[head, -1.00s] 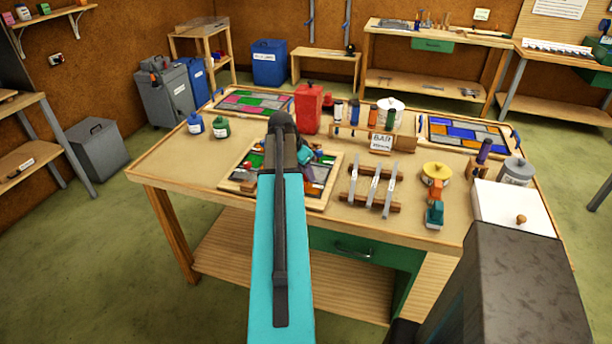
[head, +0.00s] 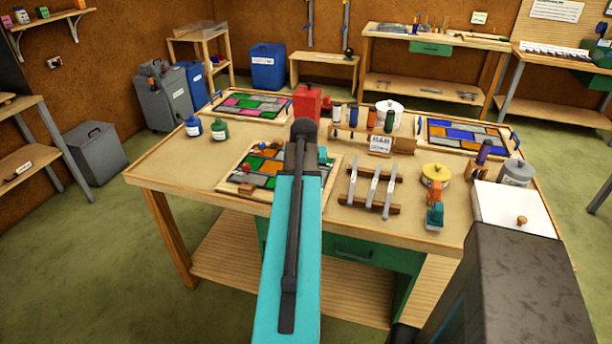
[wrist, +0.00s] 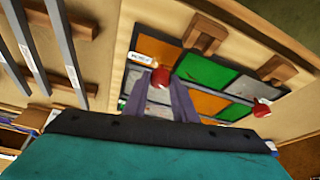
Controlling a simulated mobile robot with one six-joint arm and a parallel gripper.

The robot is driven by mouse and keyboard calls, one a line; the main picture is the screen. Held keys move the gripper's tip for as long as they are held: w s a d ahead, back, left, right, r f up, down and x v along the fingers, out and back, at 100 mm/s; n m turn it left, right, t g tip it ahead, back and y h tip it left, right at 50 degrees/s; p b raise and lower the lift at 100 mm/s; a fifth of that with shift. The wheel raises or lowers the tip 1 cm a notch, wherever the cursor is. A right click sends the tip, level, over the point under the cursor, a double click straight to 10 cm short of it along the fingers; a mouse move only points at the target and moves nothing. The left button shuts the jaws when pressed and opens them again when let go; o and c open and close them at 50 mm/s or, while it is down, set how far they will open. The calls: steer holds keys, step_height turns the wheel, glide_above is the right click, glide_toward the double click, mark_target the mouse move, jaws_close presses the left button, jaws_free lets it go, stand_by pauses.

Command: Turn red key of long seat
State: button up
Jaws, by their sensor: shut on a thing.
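The leaded panel of green, orange and grey panes lies in a wooden frame (wrist: 128,45) on the bench, and the frame also shows in the head view (head: 226,184). In the wrist view a red key (wrist: 160,78) stands between the two greyish-purple fingers of my gripper (wrist: 162,86), which is shut on it. A small white label (wrist: 141,58) lies just beyond that key. A second red key (wrist: 262,107) stands at the right side of the panel. In the head view my forearm hides the fingers and the panel's right part. The key's turn angle cannot be told.
Wooden blocks (wrist: 205,34) sit along the panel's edge. A rack with grey bars (head: 370,190) stands right of the panel.

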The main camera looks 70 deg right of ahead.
steer(key=shift+s+n+t, duration=0.1)
steer(key=shift+n+t, duration=0.5)
steer(key=shift+n, duration=1)
steer(key=shift+y, duration=0.3)
steer(key=o, duration=1)
steer(key=shift+o, duration=0.2)
steer(key=shift+r, duration=0.15)
steer(key=b+v, duration=0.2)
steer(key=v, duration=1.1)
steer(key=shift+s+a+r+b, duration=0.15)
steer(key=shift+b, duration=0.2)
